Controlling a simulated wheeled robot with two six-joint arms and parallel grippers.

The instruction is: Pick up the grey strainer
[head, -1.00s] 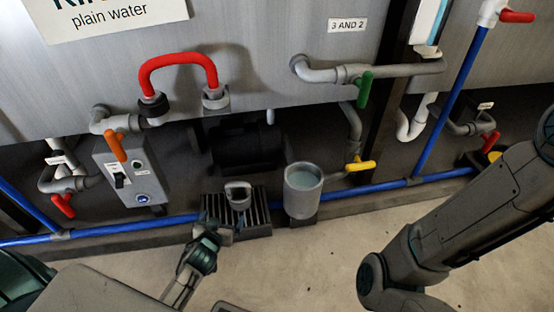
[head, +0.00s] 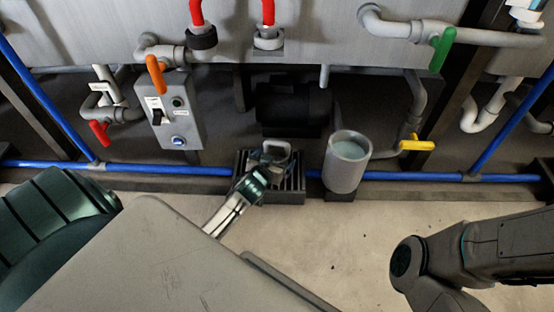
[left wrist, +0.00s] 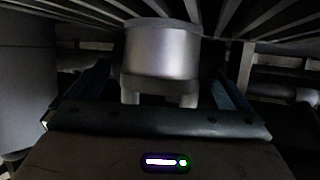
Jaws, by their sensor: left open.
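The grey strainer (head: 277,147) stands on a dark slatted rack (head: 296,184) on the floor in the head view. In the left wrist view its shiny round body (left wrist: 162,50) fills the upper middle, with two pale stubs below it. My left gripper (head: 264,172) is at the strainer's near side and partly covers it. In the left wrist view the open jaws (left wrist: 160,92) have dark fingers to the left and right of the strainer. I cannot tell whether they touch it. My right arm shows at the right, but its gripper is out of view.
A grey cup of bluish liquid (head: 347,162) stands just right of the rack. A blue pipe (head: 400,176) runs along the floor behind. A control box (head: 176,115) and valves with orange (head: 156,75), green (head: 441,50) and yellow (head: 418,145) handles hang above. The near floor is clear.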

